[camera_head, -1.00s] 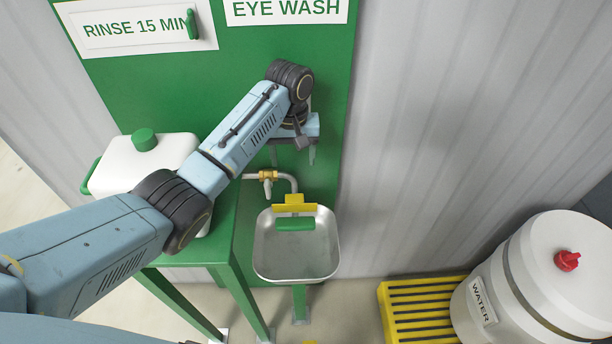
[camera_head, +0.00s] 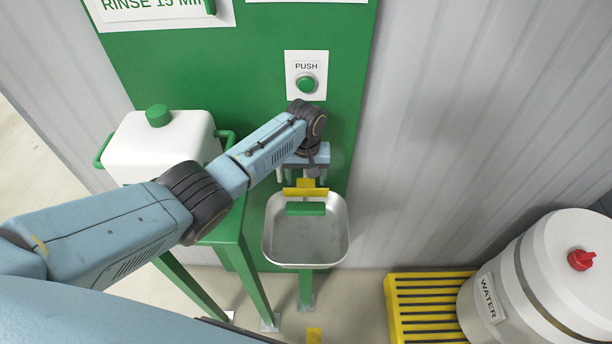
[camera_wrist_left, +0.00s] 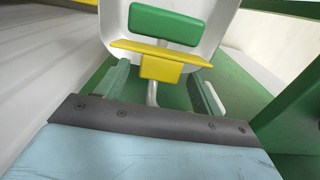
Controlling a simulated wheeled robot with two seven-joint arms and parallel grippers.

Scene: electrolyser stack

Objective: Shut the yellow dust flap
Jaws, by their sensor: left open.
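The yellow dust flap (camera_head: 306,190) sits at the back rim of the metal eye-wash basin (camera_head: 305,243), just behind a green bar (camera_head: 306,209). In the left wrist view the flap (camera_wrist_left: 190,57) is a wide yellow plate with a short tab facing me, and the green bar (camera_wrist_left: 163,24) lies beyond it. My left gripper (camera_head: 303,177) is open just above and behind the flap. In the left wrist view its fingers (camera_wrist_left: 160,74) stand either side of the tab; I cannot tell whether they touch it. My right gripper is out of view.
A green wall panel (camera_head: 240,60) with a green push button (camera_head: 307,83) stands behind my arm. A white tank (camera_head: 165,140) is at the left on a green stand. A white water drum (camera_head: 555,275) and yellow grating (camera_head: 430,308) are at the lower right.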

